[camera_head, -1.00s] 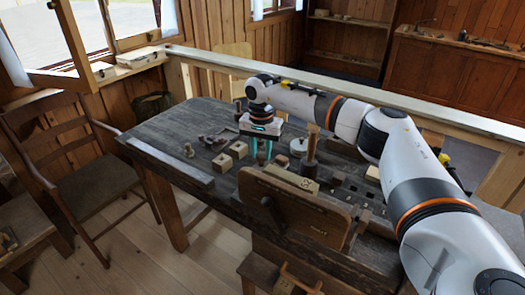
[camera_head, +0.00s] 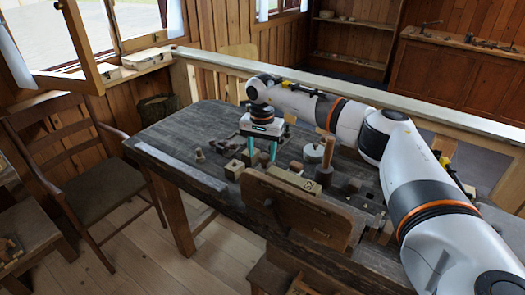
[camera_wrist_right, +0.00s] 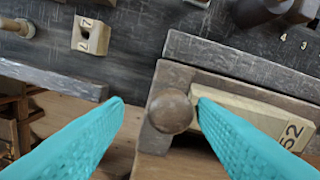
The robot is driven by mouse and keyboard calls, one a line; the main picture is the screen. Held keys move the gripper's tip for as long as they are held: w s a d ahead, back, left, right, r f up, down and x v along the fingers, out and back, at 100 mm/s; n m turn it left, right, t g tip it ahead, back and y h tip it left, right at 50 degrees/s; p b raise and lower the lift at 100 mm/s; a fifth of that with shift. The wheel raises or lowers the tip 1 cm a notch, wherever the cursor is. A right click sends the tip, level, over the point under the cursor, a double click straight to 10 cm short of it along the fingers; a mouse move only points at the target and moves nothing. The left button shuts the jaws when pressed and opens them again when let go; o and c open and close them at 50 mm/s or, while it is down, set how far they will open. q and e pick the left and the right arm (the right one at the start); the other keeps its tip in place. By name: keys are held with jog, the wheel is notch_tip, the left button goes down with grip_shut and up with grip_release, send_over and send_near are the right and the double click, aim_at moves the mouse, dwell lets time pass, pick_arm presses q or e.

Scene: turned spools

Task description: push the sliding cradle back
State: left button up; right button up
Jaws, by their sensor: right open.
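My right gripper (camera_head: 262,151) is open, its two teal fingers pointing down over the dark bench. In the right wrist view its fingertips (camera_wrist_right: 160,103) are spread, with a round brown knob (camera_wrist_right: 170,112) showing between them. I cannot tell whether a finger touches the knob. The knob is at the end of a wooden frame, which seems to be the cradle (camera_wrist_right: 178,78). A pale block marked "52" (camera_wrist_right: 255,118) lies in it; this block also shows in the head view (camera_head: 293,180). The near part of the cradle is hidden behind a brown upright board (camera_head: 315,212). My left gripper is out of view.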

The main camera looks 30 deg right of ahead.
jog(key=shift+s, duration=0.15)
jog(key=shift+d+r, duration=0.1)
jog(key=shift+r, duration=0.3)
notch_tip(320, 180, up, 11)
jog(key=b, duration=0.2)
dwell(0.3)
